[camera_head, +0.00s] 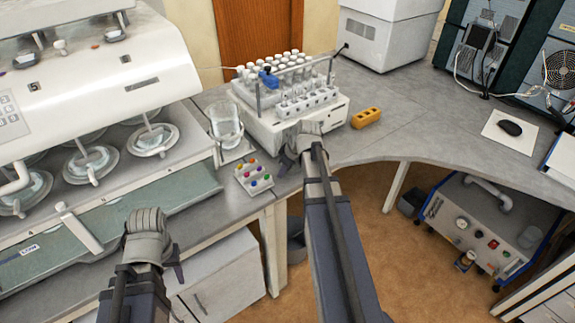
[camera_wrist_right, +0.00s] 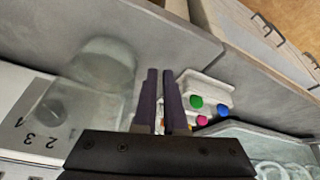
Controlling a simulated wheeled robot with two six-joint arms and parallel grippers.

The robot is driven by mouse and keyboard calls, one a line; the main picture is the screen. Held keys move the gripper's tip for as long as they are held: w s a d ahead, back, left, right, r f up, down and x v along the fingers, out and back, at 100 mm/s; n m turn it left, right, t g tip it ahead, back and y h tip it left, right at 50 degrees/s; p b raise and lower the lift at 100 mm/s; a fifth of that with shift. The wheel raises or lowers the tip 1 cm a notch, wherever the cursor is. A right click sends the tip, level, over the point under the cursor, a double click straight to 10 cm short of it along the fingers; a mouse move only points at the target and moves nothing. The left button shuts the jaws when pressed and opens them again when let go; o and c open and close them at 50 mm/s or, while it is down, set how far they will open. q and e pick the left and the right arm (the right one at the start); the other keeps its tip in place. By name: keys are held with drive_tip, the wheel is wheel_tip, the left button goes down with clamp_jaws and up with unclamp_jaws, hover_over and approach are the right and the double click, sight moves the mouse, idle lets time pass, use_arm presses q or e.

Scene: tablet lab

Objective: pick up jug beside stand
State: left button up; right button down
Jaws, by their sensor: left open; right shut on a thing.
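The clear glass jug (camera_head: 226,124) is upright near the front of the bench, at the left side of the white vial stand (camera_head: 335,112). It also shows in the right wrist view (camera_wrist_right: 103,68), just left of my fingers. My right gripper (camera_head: 286,162) reaches over the bench right of the jug. Whether the jug's base touches the bench I cannot tell. My left gripper (camera_head: 172,258) is open and empty in front of the bench.
A small tray with coloured caps (camera_head: 253,180) lies in front of the jug. A white machine with several stirring vessels (camera_head: 90,162) fills the left. The bench at the right of the stand is mostly clear.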

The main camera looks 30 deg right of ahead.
drive_tip(key=shift+r, duration=0.2)
wheel_tip(320, 180, up, 10)
drive_tip(key=p, duration=1)
drive_tip(key=shift+f, duration=0.2)
drive_tip(key=shift+f, duration=0.1)
